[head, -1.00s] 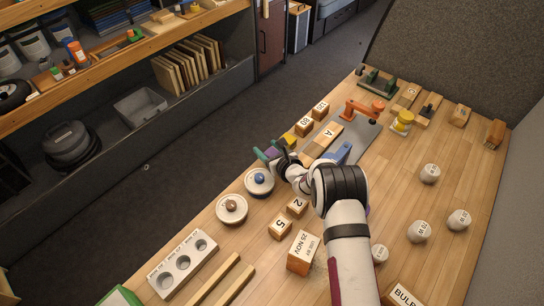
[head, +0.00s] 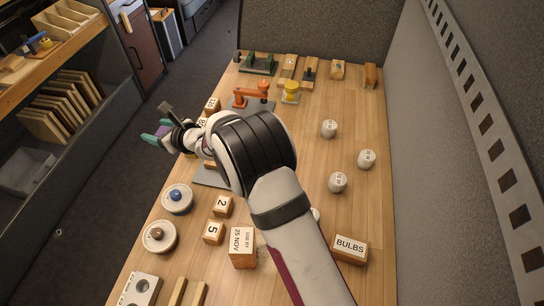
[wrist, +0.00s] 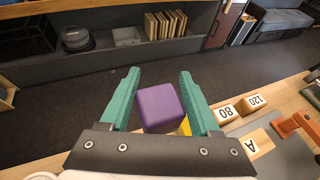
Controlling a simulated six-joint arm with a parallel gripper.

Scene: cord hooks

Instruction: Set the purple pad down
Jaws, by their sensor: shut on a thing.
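The purple pad (wrist: 158,107) shows in the wrist view as a block between the two green fingers of my gripper (wrist: 158,75). My gripper is shut on it. In the head view my gripper (head: 157,126) appears at the table's left edge, with the floor behind it, and only a little of the pad shows. A yellow thing (wrist: 185,127) is partly hidden behind the pad and the right finger in the wrist view. My arm hides part of the grey mat (head: 208,178) in the head view.
Blocks marked 80 (wrist: 226,113) and 120 (wrist: 255,101) stand right of my gripper, with a block marked A (wrist: 251,147) nearer. An orange jointed piece (head: 252,91) stands on the mat. Round white discs (head: 177,198) line the left edge. The right front table has bare wood.

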